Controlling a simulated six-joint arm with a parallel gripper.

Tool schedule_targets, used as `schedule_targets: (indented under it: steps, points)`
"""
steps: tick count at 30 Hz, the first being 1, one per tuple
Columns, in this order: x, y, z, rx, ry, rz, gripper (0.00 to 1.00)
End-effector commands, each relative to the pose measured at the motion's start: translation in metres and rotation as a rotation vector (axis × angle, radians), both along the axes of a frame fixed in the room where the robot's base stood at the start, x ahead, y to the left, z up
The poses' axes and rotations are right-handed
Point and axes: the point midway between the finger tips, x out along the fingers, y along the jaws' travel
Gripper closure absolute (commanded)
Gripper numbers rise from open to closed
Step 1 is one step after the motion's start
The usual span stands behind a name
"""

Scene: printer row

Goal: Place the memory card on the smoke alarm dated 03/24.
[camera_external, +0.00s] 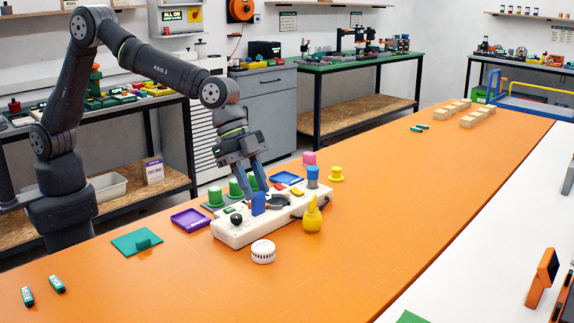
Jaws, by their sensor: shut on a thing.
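My gripper (256,191) points down over the white control panel on the orange table. It is shut on a small blue upright piece (258,204), which looks like the memory card. I cannot tell whether the card's lower edge touches the panel. A round white smoke alarm (263,251) lies on the table in front of the panel, below and slightly right of my gripper in the picture. Its date is too small to read. No other smoke alarm is clearly visible.
The white panel (238,233) carries a black knob and a dark ring. Green cylinders (215,196), a purple tray (190,219), a blue tray (287,178), and a yellow pear-shaped thing (312,217) surround it. A green plate (137,241) lies left.

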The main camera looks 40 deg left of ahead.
Motion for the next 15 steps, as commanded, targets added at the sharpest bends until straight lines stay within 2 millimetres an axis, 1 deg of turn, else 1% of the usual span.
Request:
schedule_targets:
  steps: [1, 3, 7, 9, 11, 13, 15]
  points:
    - [-0.02, 0.008, 0.004, -0.001, 0.0, -0.004, 0.91]
    - [-0.04, 0.018, 0.005, -0.003, 0.0, -0.004, 0.91]
    - [-0.066, 0.034, 0.006, -0.005, -0.001, -0.006, 0.91]
    - [-0.074, 0.039, 0.007, -0.007, -0.001, -0.005, 0.91]
    - [-0.077, 0.042, 0.006, -0.007, 0.0, -0.004, 0.91]
    - [-0.074, 0.043, 0.002, -0.006, 0.0, -0.004, 0.91]
    - [-0.064, 0.042, -0.004, -0.005, 0.001, -0.002, 0.91]
